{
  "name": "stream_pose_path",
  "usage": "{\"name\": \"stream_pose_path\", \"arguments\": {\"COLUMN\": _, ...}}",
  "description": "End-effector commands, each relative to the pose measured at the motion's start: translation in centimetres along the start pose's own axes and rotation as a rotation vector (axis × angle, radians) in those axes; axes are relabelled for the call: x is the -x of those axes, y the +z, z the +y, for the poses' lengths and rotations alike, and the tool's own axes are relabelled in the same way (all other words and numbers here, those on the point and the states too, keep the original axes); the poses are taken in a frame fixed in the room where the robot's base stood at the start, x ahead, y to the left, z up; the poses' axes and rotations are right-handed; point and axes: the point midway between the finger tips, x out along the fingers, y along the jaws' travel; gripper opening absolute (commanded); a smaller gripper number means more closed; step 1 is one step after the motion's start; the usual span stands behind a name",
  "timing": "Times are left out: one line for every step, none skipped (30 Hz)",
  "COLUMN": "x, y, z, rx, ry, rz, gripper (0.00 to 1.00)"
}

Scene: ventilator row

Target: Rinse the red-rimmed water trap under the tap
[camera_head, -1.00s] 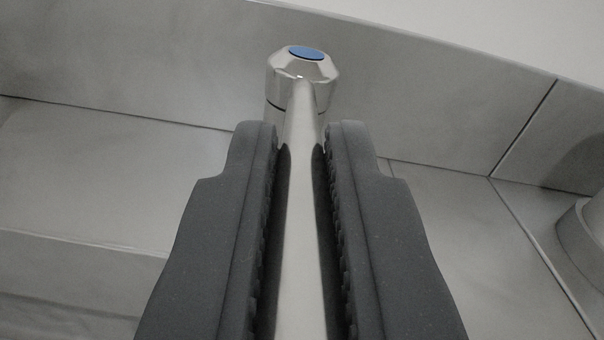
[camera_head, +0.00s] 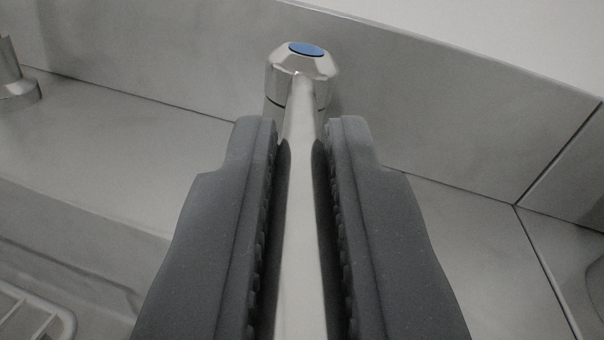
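A chrome tap with a blue-topped knob (camera_head: 302,66) stands upright in front of a grey backsplash. Its long chrome lever (camera_head: 299,230) points from the knob towards the camera. My gripper (camera_head: 301,128) has its dark ribbed fingers on both sides of this lever, close against it near the fingertips, and appears shut on it. The fingertips are just in front of the knob. The red-rimmed water trap is not in view. The tap's spout and any running water are not in view.
A grey backsplash (camera_head: 420,100) runs behind the tap, with a panel joint at the right. Another metal fitting (camera_head: 14,80) with a trace of red stands at the left edge. A light wire rack (camera_head: 40,318) shows at lower left. The ledge left of the tap is clear.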

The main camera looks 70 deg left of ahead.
Motion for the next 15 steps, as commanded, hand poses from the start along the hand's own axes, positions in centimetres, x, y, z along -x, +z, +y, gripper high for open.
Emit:
{"name": "stream_pose_path", "arguments": {"x": 0.0, "y": -0.18, "z": 0.07, "rx": -0.001, "ry": 0.001, "rz": 0.003, "gripper": 0.23}}
{"name": "stream_pose_path", "arguments": {"x": 0.0, "y": -0.18, "z": 0.06, "rx": -0.001, "ry": 0.001, "rz": 0.003, "gripper": 0.32}}
{"name": "stream_pose_path", "arguments": {"x": 0.0, "y": -0.16, "z": 0.05, "rx": -0.001, "ry": 0.001, "rz": 0.002, "gripper": 0.34}}
{"name": "stream_pose_path", "arguments": {"x": 0.0, "y": -0.15, "z": 0.03, "rx": -0.001, "ry": 0.001, "rz": 0.002, "gripper": 0.34}}
{"name": "stream_pose_path", "arguments": {"x": 0.0, "y": -0.12, "z": 0.01, "rx": -0.001, "ry": 0.001, "rz": 0.002, "gripper": 0.34}}
{"name": "stream_pose_path", "arguments": {"x": 0.0, "y": -0.11, "z": 0.0, "rx": -0.001, "ry": 0.001, "rz": 0.002, "gripper": 0.34}}
{"name": "stream_pose_path", "arguments": {"x": 0.0, "y": -0.11, "z": -0.01, "rx": -0.001, "ry": 0.001, "rz": 0.002, "gripper": 0.34}}
{"name": "stream_pose_path", "arguments": {"x": 0.0, "y": -0.08, "z": -0.02, "rx": -0.001, "ry": 0.0, "rz": 0.001, "gripper": 0.34}}
{"name": "stream_pose_path", "arguments": {"x": 0.0, "y": -0.08, "z": -0.04, "rx": -0.001, "ry": 0.0, "rz": 0.001, "gripper": 0.34}}
{"name": "stream_pose_path", "arguments": {"x": 0.01, "y": -0.08, "z": -0.04, "rx": -0.001, "ry": 0.0, "rz": 0.001, "gripper": 0.34}}
{"name": "stream_pose_path", "arguments": {"x": 0.03, "y": -0.07, "z": -0.04, "rx": -0.001, "ry": 0.0, "rz": 0.001, "gripper": 0.34}}
{"name": "stream_pose_path", "arguments": {"x": 0.11, "y": -0.06, "z": -0.04, "rx": -0.001, "ry": 0.0, "rz": 0.0, "gripper": 0.34}}
{"name": "stream_pose_path", "arguments": {"x": 0.21, "y": -0.06, "z": -0.04, "rx": -0.001, "ry": 0.0, "rz": 0.0, "gripper": 0.34}}
{"name": "stream_pose_path", "arguments": {"x": 0.34, "y": -0.05, "z": -0.04, "rx": -0.001, "ry": 0.0, "rz": -0.001, "gripper": 0.34}}
{"name": "stream_pose_path", "arguments": {"x": 0.58, "y": -0.05, "z": -0.03, "rx": -0.001, "ry": 0.001, "rz": -0.001, "gripper": 0.34}}
